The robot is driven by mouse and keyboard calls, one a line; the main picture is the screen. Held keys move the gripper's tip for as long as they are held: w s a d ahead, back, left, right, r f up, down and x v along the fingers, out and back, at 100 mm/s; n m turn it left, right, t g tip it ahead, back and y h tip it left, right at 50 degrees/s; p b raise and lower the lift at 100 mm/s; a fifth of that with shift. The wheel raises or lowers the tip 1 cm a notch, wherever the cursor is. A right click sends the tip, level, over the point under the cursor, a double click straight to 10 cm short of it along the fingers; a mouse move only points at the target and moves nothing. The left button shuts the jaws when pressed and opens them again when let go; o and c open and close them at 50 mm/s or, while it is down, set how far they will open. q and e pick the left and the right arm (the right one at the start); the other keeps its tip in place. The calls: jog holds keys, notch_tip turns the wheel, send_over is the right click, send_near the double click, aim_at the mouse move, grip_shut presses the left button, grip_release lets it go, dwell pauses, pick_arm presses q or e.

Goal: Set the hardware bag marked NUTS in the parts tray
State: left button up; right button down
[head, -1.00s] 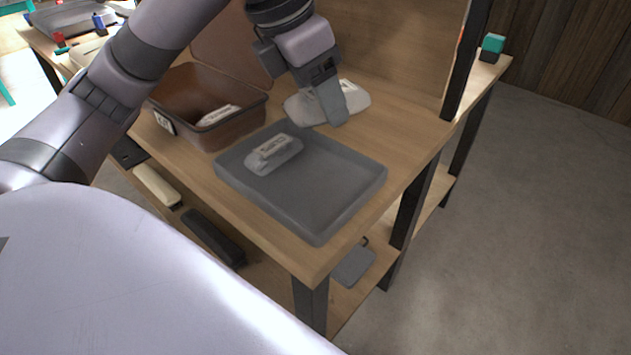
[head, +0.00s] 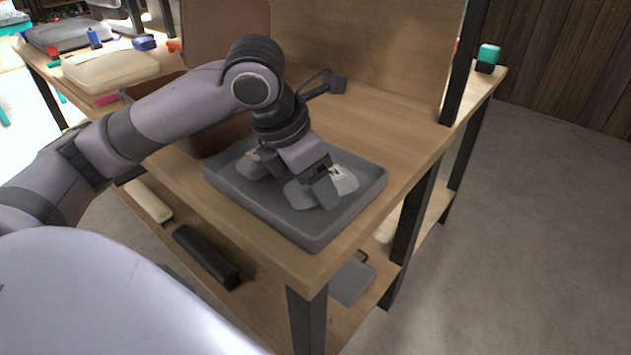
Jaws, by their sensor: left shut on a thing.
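My left gripper (head: 326,196) is shut on a pale hardware bag (head: 345,179) in the right half of the grey parts tray (head: 318,236). The bag is low over the tray floor; I cannot tell whether it touches it. Dark print shows on it, too small to read, and the fingers hide part of it. Another greyish bag (head: 256,164) lies in the tray's left part, partly hidden by my arm. My right gripper is not in view.
A brown bin (head: 208,142) with a raised lid (head: 226,33) stands left of the tray, mostly behind my arm. A dark cable-like item (head: 332,83) lies on the wooden bench (head: 400,118) behind the tray. A lower shelf holds a black case (head: 205,256).

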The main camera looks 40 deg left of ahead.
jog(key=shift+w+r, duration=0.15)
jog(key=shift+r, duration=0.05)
pick_arm(q)
jog(key=o, duration=1.1)
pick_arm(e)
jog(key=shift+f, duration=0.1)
pick_arm(q)
jog(key=p+v, duration=0.4)
jog(key=v, duration=0.8)
jog(key=shift+r, duration=0.15)
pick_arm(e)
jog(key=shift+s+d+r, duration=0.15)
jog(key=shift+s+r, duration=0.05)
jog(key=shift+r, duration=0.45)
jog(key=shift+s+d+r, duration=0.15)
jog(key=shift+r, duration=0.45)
